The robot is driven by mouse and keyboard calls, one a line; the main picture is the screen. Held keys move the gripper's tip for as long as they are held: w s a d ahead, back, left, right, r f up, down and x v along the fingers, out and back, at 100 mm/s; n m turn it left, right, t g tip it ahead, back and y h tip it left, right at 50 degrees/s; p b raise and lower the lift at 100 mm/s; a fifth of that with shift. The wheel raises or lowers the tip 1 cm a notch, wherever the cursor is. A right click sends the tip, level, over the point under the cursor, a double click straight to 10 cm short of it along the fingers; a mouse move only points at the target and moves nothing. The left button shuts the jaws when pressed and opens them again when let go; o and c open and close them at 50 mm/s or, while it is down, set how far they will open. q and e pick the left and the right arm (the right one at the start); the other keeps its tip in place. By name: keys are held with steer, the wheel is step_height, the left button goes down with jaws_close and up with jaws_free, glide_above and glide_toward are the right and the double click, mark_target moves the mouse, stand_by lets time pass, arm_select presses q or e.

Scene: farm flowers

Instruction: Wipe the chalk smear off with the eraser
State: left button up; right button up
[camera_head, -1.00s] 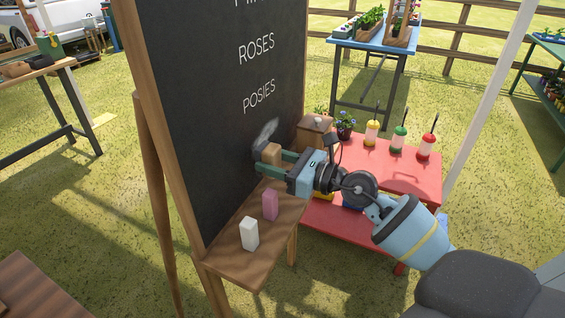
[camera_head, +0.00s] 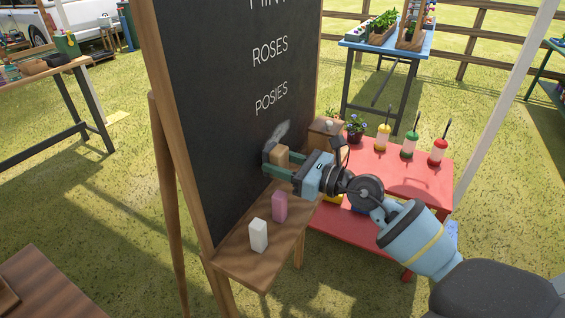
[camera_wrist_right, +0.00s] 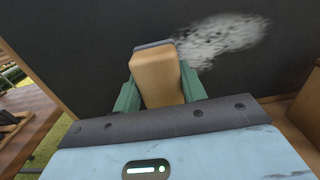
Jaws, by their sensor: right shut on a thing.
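A black chalkboard (camera_head: 220,110) in a wooden frame carries a pale chalk smear (camera_head: 279,133) low on its right side, under the word POSIES. In the right wrist view the smear (camera_wrist_right: 222,38) is a patchy grey-white cloud just right of and beyond the eraser. My right gripper (camera_head: 275,163) is shut on the eraser, a wooden block (camera_wrist_right: 158,78) with a dark grey felt edge facing the board. The eraser (camera_head: 281,153) is at or very close to the board, just below the smear; I cannot tell whether it touches. My left gripper is not in view.
The board's wooden ledge (camera_head: 240,265) holds a white block (camera_head: 258,235) and a pink block (camera_head: 280,206). A red table (camera_head: 390,170) with bottles and a potted flower (camera_head: 355,128) stands to the right. A small wooden box (camera_head: 322,132) is behind the gripper.

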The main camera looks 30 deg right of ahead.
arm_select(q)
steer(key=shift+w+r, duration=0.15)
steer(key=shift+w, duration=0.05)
arm_select(e)
steer(key=shift+w+a, duration=0.25)
steer(key=shift+w, duration=0.15)
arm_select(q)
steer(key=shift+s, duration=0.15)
arm_select(e)
steer(key=shift+w+a, duration=0.15)
steer(key=shift+w, duration=0.1)
steer(key=shift+w+d+f+b, duration=0.1)
steer(key=shift+w+d+b, duration=0.2)
steer(key=shift+d, duration=0.15)
steer(key=shift+w+d+b, duration=0.25)
steer(key=shift+d+b, duration=0.2)
steer(key=shift+d, duration=0.15)
steer(key=shift+w+d+b, duration=0.25)
steer(key=shift+d+b, duration=0.2)
steer(key=shift+d, duration=0.1)
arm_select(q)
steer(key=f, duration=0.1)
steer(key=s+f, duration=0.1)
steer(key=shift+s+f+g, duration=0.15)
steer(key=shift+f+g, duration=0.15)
